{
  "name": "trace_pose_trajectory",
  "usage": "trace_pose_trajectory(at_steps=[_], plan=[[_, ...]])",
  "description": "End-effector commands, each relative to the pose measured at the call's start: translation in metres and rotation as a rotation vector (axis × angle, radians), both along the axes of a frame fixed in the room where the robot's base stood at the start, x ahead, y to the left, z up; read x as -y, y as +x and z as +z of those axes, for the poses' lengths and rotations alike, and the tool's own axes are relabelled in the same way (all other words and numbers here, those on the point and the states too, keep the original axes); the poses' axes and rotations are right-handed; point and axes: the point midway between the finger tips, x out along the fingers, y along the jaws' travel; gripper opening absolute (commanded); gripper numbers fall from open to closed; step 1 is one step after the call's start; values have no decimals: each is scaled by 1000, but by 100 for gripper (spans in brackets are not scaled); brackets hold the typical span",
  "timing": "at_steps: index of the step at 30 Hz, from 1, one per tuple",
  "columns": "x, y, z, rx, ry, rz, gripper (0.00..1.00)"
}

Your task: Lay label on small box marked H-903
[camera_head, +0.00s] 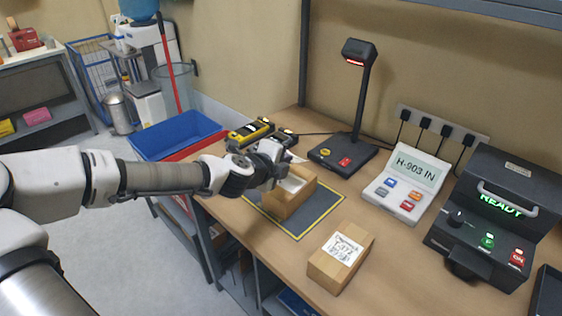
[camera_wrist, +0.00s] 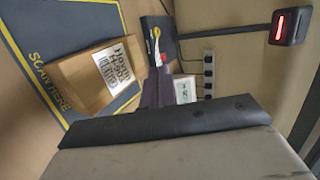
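A small brown cardboard box (camera_head: 284,203) stands on the dark mat under my gripper. In the wrist view the box (camera_wrist: 68,70) has a white sticker (camera_wrist: 117,66) on top with a barcode and text that seems to read H-903. In the head view its top shows whitish, partly hidden by my gripper (camera_head: 278,168). My gripper is just above and behind the box's far left end. Its fingers are small and dark, so their gap does not show clearly. I cannot make out a separate loose label.
A second brown box (camera_head: 326,268) with a white sticker stands at the front. A display (camera_head: 413,172) reads H-903 IN. A black machine (camera_head: 490,222) reads READY. A lamp-like scanner (camera_head: 360,52) stands behind the mat (camera_head: 316,222). A blue bin (camera_head: 178,135) is at left.

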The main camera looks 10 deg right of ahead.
Motion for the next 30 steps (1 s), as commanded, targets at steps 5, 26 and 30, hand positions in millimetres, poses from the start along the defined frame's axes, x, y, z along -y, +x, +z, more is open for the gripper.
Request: trace_pose_trajectory(at_steps=[5, 26, 30], plan=[[0, 0, -15, 0, 0, 0, 0], [0, 0, -66, 1, 0, 0, 0], [0, 0, -65, 1, 0, 0, 0]])
